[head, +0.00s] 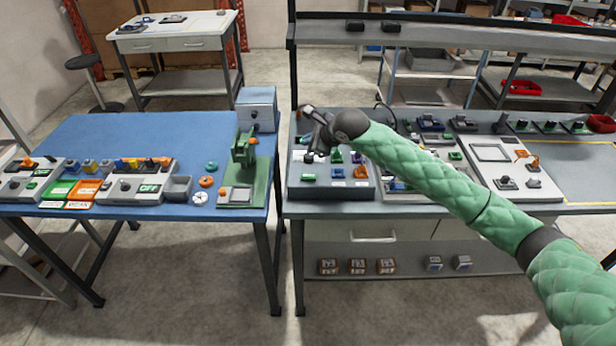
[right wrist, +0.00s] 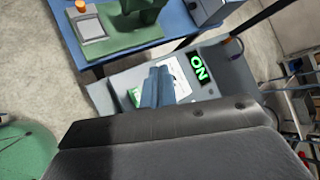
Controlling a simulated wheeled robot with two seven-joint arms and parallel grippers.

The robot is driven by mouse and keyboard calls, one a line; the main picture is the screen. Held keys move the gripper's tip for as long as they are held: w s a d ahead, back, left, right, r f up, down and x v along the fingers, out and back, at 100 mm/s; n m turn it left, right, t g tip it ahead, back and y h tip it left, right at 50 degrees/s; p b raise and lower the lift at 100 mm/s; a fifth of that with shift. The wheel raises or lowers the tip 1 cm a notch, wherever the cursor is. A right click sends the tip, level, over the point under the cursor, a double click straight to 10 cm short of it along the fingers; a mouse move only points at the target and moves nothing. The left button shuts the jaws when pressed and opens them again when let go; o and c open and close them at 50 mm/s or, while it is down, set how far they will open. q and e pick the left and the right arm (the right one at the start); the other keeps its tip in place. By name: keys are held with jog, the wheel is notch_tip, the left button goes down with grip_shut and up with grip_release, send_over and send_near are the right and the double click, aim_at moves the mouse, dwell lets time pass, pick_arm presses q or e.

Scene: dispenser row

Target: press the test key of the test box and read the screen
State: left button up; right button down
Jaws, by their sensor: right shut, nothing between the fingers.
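The grey box (head: 337,188) under my right gripper stands at the left end of the right-hand bench. Its top carries small green, blue and orange parts. In the right wrist view this box (right wrist: 218,90) has a dark screen (right wrist: 197,67) with lit green letters that read ON. My right gripper (head: 309,156) is shut and empty over the box's left part. In the right wrist view its fingers (right wrist: 157,86) lie in front of a white label (right wrist: 177,82); I cannot tell whether they touch a key. The fingers hide part of the top. My left gripper is not in view.
A blue table (head: 120,135) stands left across a gap, with a green press (head: 242,155) near its right edge. A box (head: 137,190) there shows OFF. A panel with a square frame (head: 491,153) lies right of my arm. A shelf (head: 450,38) runs behind the bench.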

aim_at(312, 178)
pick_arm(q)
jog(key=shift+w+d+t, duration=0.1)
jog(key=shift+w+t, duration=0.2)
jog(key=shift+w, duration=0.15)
pick_arm(e)
jog(key=shift+s+d+f+n+h, duration=0.25)
jog(key=shift+d+f+n+h, duration=0.05)
jog(key=shift+d+f+h, duration=0.3)
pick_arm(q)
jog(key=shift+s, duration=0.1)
pick_arm(e)
jog(key=shift+f+g, duration=0.15)
jog(key=shift+g, duration=0.15)
